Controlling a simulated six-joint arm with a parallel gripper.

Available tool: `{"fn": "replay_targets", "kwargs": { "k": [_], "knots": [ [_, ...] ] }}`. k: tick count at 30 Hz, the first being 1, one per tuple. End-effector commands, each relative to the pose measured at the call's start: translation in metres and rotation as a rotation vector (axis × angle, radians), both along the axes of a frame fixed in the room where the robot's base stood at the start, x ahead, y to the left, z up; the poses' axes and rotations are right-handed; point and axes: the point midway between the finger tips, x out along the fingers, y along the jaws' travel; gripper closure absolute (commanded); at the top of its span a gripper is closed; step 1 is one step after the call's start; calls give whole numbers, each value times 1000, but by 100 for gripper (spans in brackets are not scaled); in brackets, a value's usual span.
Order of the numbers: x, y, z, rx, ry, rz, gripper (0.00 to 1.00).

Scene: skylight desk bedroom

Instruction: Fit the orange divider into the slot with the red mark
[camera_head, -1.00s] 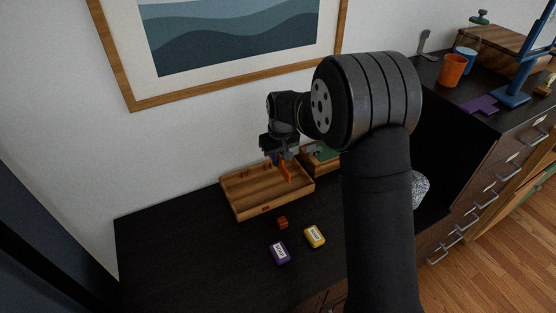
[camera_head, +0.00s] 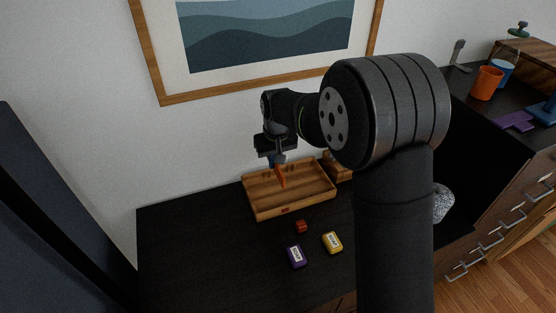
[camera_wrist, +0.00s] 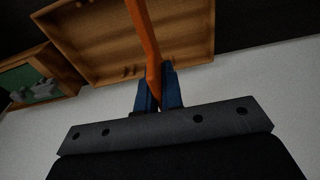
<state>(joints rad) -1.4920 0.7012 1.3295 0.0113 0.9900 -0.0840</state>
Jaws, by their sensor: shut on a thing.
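My gripper (camera_head: 277,161) is shut on the orange divider (camera_head: 282,179), a thin strip that hangs from the blue fingers over the wooden tray (camera_head: 262,213). In the wrist view the divider (camera_wrist: 143,40) runs up from between the fingertips (camera_wrist: 158,92) across the tray (camera_wrist: 190,25). Small paired slot ribs (camera_wrist: 131,71) show along the tray wall nearest the fingers. A small red mark (camera_head: 285,211) shows on the tray's front wall. I cannot tell whether the divider's lower end touches the tray.
An orange-red cube (camera_head: 301,227), a purple box (camera_head: 296,256) and a yellow box (camera_head: 332,242) lie in front of the tray. A wooden box with green inside (camera_wrist: 35,85) stands beside the tray. The black desktop (camera_head: 190,245) is clear at the left.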

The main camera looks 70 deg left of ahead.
Motion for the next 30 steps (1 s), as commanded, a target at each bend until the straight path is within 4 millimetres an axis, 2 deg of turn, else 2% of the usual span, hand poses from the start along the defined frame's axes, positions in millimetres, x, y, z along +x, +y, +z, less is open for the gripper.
{"fn": "replay_targets", "kwargs": {
  "k": [5,21,30],
  "knots": [
    [0,0,-6,-2,0,0,100],
    [0,0,-51,-1,0,0,100],
    [0,0,-59,0,0,0,100]
  ]
}}
